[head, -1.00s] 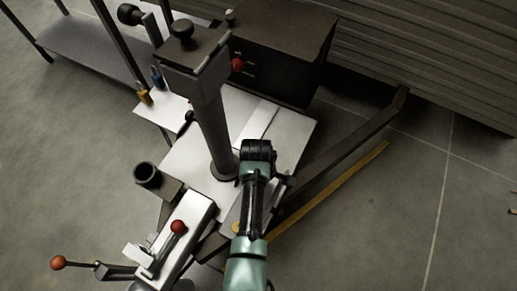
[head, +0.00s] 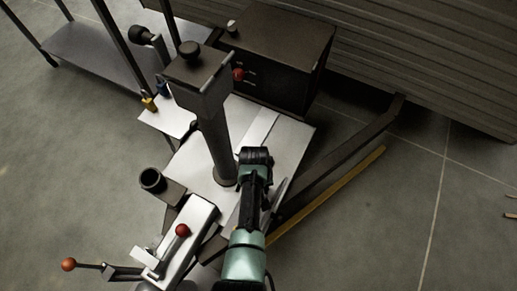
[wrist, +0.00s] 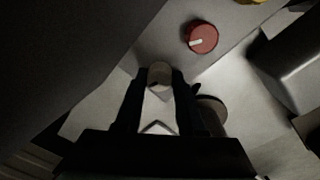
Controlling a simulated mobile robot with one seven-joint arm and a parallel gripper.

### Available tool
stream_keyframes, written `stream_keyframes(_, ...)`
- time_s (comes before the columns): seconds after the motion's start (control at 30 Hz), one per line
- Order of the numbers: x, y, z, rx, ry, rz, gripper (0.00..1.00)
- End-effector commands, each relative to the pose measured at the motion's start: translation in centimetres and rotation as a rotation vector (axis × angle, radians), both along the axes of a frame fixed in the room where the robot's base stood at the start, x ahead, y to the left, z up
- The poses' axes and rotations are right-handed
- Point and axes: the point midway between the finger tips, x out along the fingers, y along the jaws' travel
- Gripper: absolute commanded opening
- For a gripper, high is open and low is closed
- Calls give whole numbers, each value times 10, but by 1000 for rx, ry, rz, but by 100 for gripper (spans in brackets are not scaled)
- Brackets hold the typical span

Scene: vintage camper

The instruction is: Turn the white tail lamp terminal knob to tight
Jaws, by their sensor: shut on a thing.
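In the wrist view, the white terminal knob (wrist: 159,70) stands between the two dark fingertips of my gripper (wrist: 160,80). My gripper is shut on it, with one finger on each side. The knob looks cream-white, with a dark mark on its near edge. Its lower part is partly hidden by the fingers, and I cannot read how far it is turned. In the head view, my arm reaches down toward the pale plate (head: 285,150); its end hides the fingers and the white knob there.
A red knob (wrist: 201,38) with a pale pointer is just up and right of my gripper. A yellow part (wrist: 250,2) shows at the top edge. In the head view, a dark post (head: 215,140) stands close left of my arm, and a red-balled lever (head: 182,231) is lower left.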

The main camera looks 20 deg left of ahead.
Motion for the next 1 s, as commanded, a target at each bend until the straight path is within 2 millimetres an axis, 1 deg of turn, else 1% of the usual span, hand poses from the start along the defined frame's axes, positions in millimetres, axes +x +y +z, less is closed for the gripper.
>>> stream_keyframes(0.2, 0, 0, 0, -1, 2, -120, 0)
stream_keyframes(0.4, 0, 0, 0, -2, 2, -181, 0)
stream_keyframes(0.93, 0, 0, 0, -1, 1, -206, 0)
stream_keyframes(0.97, 0, 0, 0, -1, 1, -206, 40)
stream_keyframes(1.0, 0, 0, 0, -1, 1, -206, 48)
